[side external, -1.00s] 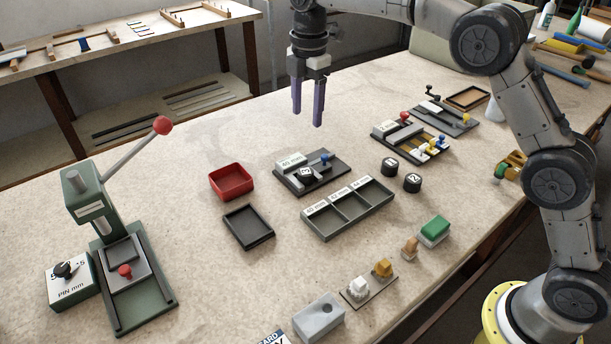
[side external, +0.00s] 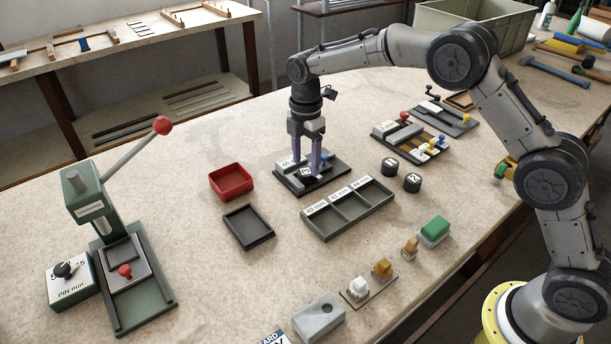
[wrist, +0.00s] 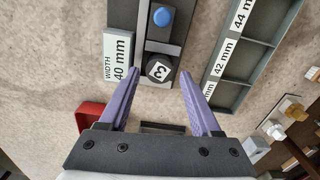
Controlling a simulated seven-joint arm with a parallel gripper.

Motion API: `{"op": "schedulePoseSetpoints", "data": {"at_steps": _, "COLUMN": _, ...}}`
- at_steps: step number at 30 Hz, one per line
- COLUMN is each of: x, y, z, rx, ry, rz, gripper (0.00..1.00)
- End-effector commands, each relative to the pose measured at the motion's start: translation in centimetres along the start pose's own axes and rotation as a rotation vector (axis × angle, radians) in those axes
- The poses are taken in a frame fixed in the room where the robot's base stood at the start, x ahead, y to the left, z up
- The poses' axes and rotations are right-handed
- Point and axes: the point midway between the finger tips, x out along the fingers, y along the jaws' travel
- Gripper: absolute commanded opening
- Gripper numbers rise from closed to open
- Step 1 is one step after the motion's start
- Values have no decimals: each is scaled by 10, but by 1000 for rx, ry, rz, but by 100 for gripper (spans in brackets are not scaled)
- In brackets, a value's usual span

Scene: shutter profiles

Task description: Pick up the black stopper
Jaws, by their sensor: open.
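A black round stopper marked 3 (wrist: 158,66) sits in the slot of the dark grey "WIDTH 40 mm" fixture (wrist: 124,16). It also shows in the side view (side external: 305,173), partly hidden by my fingers. My gripper (side external: 307,168) points straight down over that fixture with its purple fingers apart. In the wrist view, the open fingertips (wrist: 160,74) lie on either side of the stopper's near edge. Nothing is held. I cannot tell whether a finger touches it. Two more black round pieces, marked 1 (side external: 390,167) and 2 (side external: 412,183), stand on the table to the right.
A blue knob (wrist: 162,17) stands on the fixture close to the stopper. A three-compartment grey tray (side external: 348,213) lies in front. A red bin (side external: 231,183) and a shallow black tray (side external: 248,227) are left.

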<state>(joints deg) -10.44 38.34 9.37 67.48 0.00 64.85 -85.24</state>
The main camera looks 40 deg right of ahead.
Motion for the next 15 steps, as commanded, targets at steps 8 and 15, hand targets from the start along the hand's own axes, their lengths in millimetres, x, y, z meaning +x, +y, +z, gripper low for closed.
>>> {"op": "schedulePoseSetpoints", "data": {"at_steps": 8, "x": 24, "y": 0, "z": 0, "rx": 0, "ry": 0, "rz": 2, "gripper": 65}}
{"op": "schedulePoseSetpoints", "data": {"at_steps": 15, "x": 24, "y": 0, "z": 0, "rx": 0, "ry": 0, "rz": 2, "gripper": 56}}
